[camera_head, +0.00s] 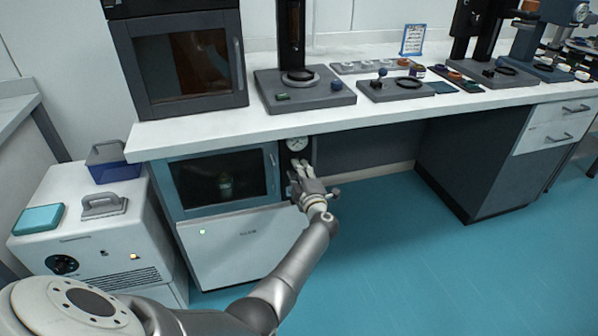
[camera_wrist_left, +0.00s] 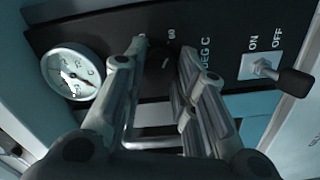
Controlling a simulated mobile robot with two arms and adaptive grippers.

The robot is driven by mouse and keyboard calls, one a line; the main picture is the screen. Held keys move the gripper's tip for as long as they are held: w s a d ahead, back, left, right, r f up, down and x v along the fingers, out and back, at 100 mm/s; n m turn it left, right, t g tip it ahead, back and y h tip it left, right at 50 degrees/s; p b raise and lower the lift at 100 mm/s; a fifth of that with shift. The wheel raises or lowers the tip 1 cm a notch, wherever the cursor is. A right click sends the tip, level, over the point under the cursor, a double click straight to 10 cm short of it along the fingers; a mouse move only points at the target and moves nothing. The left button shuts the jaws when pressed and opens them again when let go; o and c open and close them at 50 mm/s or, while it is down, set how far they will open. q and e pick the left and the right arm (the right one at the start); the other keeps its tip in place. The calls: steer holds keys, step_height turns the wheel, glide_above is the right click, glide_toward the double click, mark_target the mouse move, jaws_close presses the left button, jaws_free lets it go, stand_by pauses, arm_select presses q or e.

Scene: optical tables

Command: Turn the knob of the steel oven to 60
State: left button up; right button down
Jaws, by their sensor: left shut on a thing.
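The steel oven (camera_head: 225,246) stands under the white bench, with a glass door and a narrow dark control panel on its right side. My left gripper (camera_head: 299,168) is at this panel, just below the round dial gauge. In the left wrist view, the fingers of my left gripper (camera_wrist_left: 162,52) reach the dark panel (camera_wrist_left: 205,25) and are shut on the knob, which is dark and mostly hidden between them. A "60" mark and "DEG C" lettering show beside the fingertips. I cannot read the knob's pointer. My right gripper is not in view.
The dial gauge (camera_wrist_left: 72,73) lies on one side of the fingers and an ON/OFF toggle switch (camera_wrist_left: 264,68) on the other. The bench top (camera_head: 200,129) overhangs the panel. A white chiller-like box (camera_head: 90,225) stands left of the oven. The teal floor (camera_head: 400,260) to the right is clear.

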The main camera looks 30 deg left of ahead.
arm_select(q)
steer(key=shift+d+f, duration=0.1)
steer(key=shift+f, duration=0.1)
steer(key=o, duration=0.9)
steer(key=shift+o, duration=0.7)
steer(key=shift+r, duration=0.15)
steer(key=v, duration=0.7)
steer(key=shift+s+d, duration=0.15)
steer(key=shift+d, duration=0.05)
